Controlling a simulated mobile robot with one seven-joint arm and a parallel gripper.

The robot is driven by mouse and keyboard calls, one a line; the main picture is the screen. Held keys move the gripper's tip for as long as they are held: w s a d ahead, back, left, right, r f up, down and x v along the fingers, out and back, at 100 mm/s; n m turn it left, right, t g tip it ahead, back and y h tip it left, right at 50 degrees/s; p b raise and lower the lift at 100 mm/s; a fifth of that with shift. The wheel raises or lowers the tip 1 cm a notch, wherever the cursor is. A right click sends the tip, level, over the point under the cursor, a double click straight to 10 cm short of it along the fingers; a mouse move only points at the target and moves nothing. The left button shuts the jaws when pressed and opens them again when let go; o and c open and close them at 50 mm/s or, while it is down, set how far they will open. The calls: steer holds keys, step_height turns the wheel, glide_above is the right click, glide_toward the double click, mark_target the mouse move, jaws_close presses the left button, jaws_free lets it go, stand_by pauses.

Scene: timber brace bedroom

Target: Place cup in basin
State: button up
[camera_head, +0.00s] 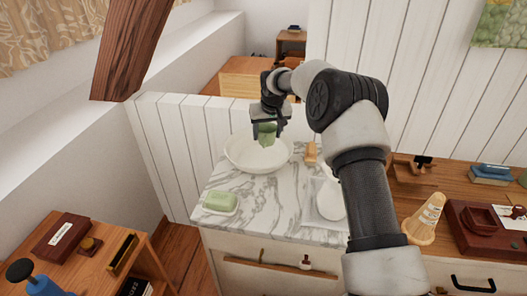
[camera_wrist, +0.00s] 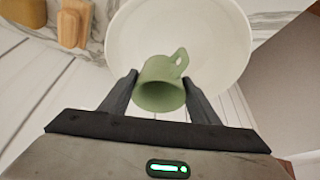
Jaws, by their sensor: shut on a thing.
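A green cup (camera_head: 267,133) is held between the fingers of my gripper (camera_head: 268,122), over the white basin (camera_head: 245,163) on the marble counter. In the wrist view, my gripper (camera_wrist: 160,97) is shut on the green cup (camera_wrist: 160,92). The cup's handle points up and to the right there. The white basin (camera_wrist: 125,45) lies behind and below the cup in that view. The gap between the cup's lower edge and the basin cannot be judged exactly. The basin appears empty.
Green soap in a dish (camera_head: 220,202) sits on the marble counter (camera_head: 262,212) in front of the basin. A wooden block (camera_head: 311,152) and a white vessel (camera_head: 329,200) stand to the right. A white plank wall (camera_head: 172,125) runs behind the basin.

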steer(key=shift+f, duration=3.6)
steer(key=shift+f+b, duration=0.2)
steer(key=shift+b, duration=0.15)
steer(key=o, duration=0.9)
steer(key=shift+s, duration=0.1)
steer(key=shift+r, duration=0.15)
